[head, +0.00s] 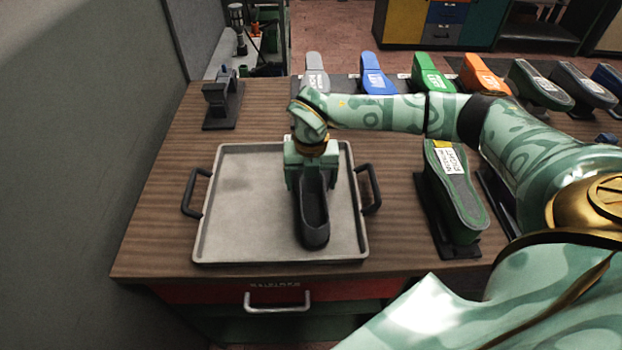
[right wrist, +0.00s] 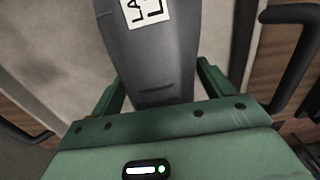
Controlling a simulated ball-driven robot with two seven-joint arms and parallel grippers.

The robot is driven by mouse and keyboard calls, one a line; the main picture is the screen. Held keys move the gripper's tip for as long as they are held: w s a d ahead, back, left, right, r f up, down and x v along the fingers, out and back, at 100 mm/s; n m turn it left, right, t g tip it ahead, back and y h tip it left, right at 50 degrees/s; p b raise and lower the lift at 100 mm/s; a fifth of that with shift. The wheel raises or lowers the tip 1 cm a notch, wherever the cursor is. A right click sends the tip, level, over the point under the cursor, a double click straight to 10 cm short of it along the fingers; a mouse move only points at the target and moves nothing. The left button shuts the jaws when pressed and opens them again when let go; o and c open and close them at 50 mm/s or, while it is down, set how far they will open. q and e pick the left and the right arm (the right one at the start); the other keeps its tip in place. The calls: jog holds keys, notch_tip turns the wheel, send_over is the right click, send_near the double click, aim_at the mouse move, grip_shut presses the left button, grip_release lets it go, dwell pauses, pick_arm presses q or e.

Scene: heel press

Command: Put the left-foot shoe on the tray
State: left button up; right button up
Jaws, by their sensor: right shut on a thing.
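A dark grey shoe (head: 313,230) is over the right half of the pale square tray (head: 235,225), its long axis running toward the tray's front edge. My right gripper (head: 311,178) is shut on the shoe's far end, from above the tray's back part. In the right wrist view the shoe (right wrist: 155,60) lies between the green fingers (right wrist: 160,90) and shows a white label, partly cut off, with a large L. I cannot tell whether the shoe touches the tray or hovers just above it. My left gripper is out of view.
Black handles (head: 194,192) flank the tray on the wooden bench (head: 160,215). A green labelled shoe (head: 455,195) stands on a dark stand to the right. Several coloured shoes line the back. A dark fixture (head: 222,100) stands back left.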

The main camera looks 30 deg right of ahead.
jog(key=o, duration=1.3)
notch_tip(320, 180, up, 12)
jog(key=shift+r+p, duration=0.1)
jog(key=shift+p, duration=0.85)
